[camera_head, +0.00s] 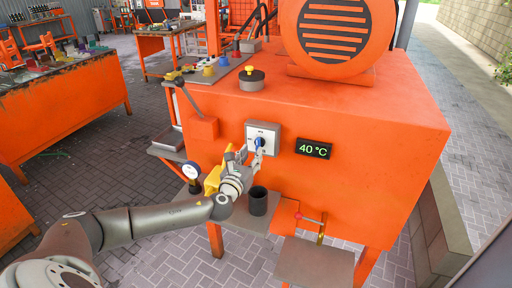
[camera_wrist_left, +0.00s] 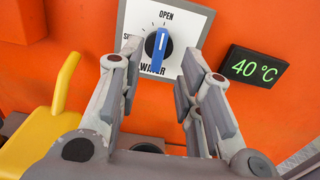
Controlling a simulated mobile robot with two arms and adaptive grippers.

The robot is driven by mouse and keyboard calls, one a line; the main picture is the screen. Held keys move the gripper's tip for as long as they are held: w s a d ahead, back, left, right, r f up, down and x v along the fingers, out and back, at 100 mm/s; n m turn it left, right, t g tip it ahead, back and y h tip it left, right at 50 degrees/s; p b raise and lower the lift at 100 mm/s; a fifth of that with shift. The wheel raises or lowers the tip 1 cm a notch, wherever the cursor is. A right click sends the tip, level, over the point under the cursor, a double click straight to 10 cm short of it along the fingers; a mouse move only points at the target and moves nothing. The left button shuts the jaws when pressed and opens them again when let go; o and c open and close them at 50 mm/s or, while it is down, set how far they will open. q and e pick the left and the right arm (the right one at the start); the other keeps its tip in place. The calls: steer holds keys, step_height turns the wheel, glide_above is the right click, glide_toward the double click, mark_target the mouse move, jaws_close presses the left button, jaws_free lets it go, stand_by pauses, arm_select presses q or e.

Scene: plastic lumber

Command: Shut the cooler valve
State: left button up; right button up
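The cooler valve is a blue knob (camera_head: 259,143) on a pale square plate (camera_head: 274,131) on the front of the orange machine. In the left wrist view the knob (camera_wrist_left: 158,50) stands nearly upright, its upper end below the word OPEN. The word at the plate's left is mostly hidden by a finger; WATER is partly covered at the bottom. My left gripper (camera_head: 250,155) is at the plate. In the wrist view its fingers (camera_wrist_left: 162,62) are open, one on each side of the knob, with visible gaps. My right gripper is not in view.
A display (camera_head: 313,148) reading 40 °C is right of the plate. A yellow handle-like part (camera_wrist_left: 54,110) is close to the gripper's left. A gauge (camera_head: 191,171) and dark cup (camera_head: 262,200) are below. A lever (camera_head: 186,90) sticks out at upper left.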

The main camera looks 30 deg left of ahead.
mark_target(257, 146)
arm_select(q)
steer(key=shift+x, duration=2.6)
steer(key=shift+a, duration=0.1)
jaws_close()
